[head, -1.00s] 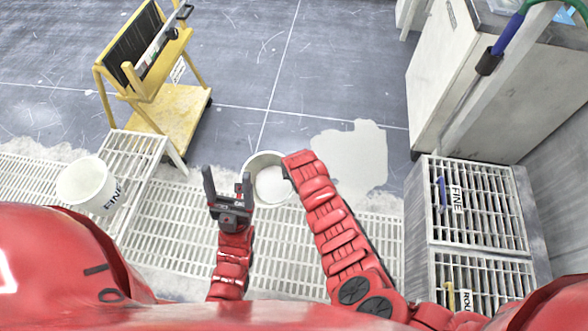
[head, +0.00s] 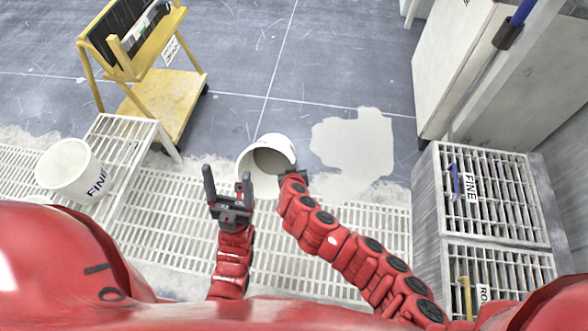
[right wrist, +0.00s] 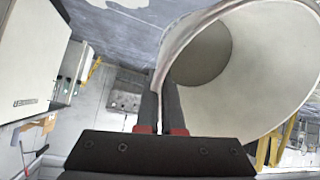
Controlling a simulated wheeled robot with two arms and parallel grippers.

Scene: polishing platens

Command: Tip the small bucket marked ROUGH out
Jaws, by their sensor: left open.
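A small white bucket (head: 277,144) hangs tilted over the floor grating in the head view, with its mouth towards me. Its grey inner bottom shows, and it fills the upper right of the right wrist view (right wrist: 270,70). No marking on it can be seen, so I cannot read ROUGH there. My right gripper (head: 292,177) is shut on the bucket's rim; its fingers (right wrist: 160,108) are close together at the wall. My left gripper (head: 229,192) is open and empty, just left of and below the bucket.
Another white bucket marked FINE (head: 68,168) stands on a slatted stand (head: 118,160) at left. A yellow cart (head: 165,105) is behind it. A pale patch (head: 355,145) lies on the floor. Two grated bins, one marked FINE (head: 490,190), stand at right.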

